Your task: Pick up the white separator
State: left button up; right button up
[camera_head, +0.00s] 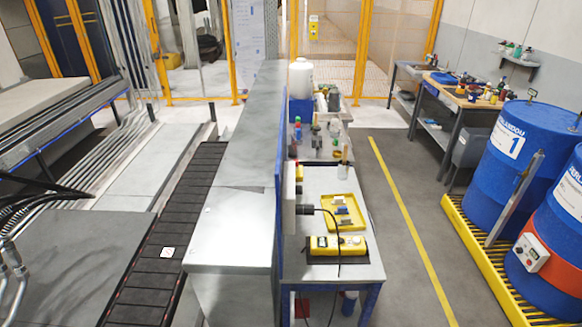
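I cannot make out a thing that is surely the white separator. A small white piece with faint dark marks (167,252) lies flat on the dark segmented track at the left of the centre. A white rounded container (301,79) stands at the far end of the workbench row. Neither of my grippers shows in the camera_head view.
A grey metal cabinet top (231,225) runs beside the dark track (185,205). A bench holds a yellow tray (333,211) and a yellow control box (350,247). Blue drums (506,160) stand on a yellow pallet at right. The grey floor aisle (395,225) is clear.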

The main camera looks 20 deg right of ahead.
aim_at(337, 200)
jog(key=i+l+u, duration=0.35)
jog(key=l, duration=0.2)
jog(key=i+l+u, duration=0.2)
jog(key=l+u, duration=0.2)
jog(key=l, duration=0.25)
jog(key=i+l+u, duration=0.15)
jog(key=l+u, duration=0.2)
jog(key=l, duration=0.35)
jog(key=l+u, duration=0.4)
jog(key=l, duration=0.3)
jog(key=l+u, duration=0.35)
jog(key=l, duration=0.4)
jog(key=k+l+u, duration=0.15)
jog(key=l+u, duration=0.25)
jog(key=l, duration=0.3)
jog(key=k+l+u, duration=0.2)
jog(key=l+u, duration=0.15)
jog(key=l, duration=0.35)
jog(key=k+l+u, duration=0.4)
jog(key=l, duration=0.2)
jog(key=i+l, duration=0.05)
